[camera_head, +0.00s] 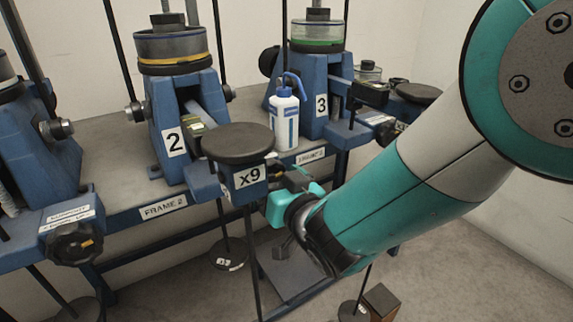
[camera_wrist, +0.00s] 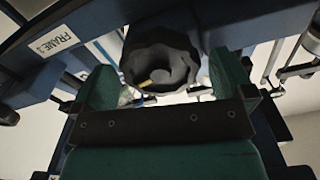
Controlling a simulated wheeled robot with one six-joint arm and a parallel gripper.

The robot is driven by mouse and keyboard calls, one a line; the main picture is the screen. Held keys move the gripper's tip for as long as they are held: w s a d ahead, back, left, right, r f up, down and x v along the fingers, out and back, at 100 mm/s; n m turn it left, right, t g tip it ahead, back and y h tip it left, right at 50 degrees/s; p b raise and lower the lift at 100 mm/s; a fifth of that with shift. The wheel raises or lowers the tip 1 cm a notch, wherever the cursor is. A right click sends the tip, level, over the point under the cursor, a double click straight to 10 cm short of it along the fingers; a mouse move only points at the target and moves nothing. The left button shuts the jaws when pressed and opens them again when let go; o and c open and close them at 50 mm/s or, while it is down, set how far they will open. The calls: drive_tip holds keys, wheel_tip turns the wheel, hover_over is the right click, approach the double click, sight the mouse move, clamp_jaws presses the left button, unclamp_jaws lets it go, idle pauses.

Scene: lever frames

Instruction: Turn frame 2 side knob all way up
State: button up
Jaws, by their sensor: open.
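The dark knob (camera_wrist: 160,62) with a lobed rim sits at the top middle of the wrist view, with a small yellow mark low on its face. My gripper (camera_wrist: 165,80) is open, with one teal finger on each side of the knob. I see no finger touching it, but the depth is hard to judge. In the head view, my gripper (camera_head: 296,202) is beside the x9 block of blue frame 2 (camera_head: 172,120), under the round dark pan (camera_head: 237,143). The knob of frame 2 is not clear in the head view.
A white-and-blue bottle (camera_head: 285,120) stands on the bench between frame 2 and frame 3 (camera_head: 312,95). A hanging weight disc (camera_head: 228,254) is below the bench.

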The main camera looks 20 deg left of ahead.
drive_tip(key=shift+c, duration=0.5)
drive_tip(key=c, duration=0.8)
drive_tip(key=shift+f+b, duration=0.2)
drive_tip(key=shift+b, duration=0.3)
drive_tip(key=shift+c, duration=0.2)
drive_tip(key=shift+m+b, duration=0.4)
drive_tip(key=shift+b, duration=0.2)
drive_tip(key=shift+r, duration=0.15)
drive_tip(key=o, duration=0.9)
drive_tip(key=shift+o, duration=0.2)
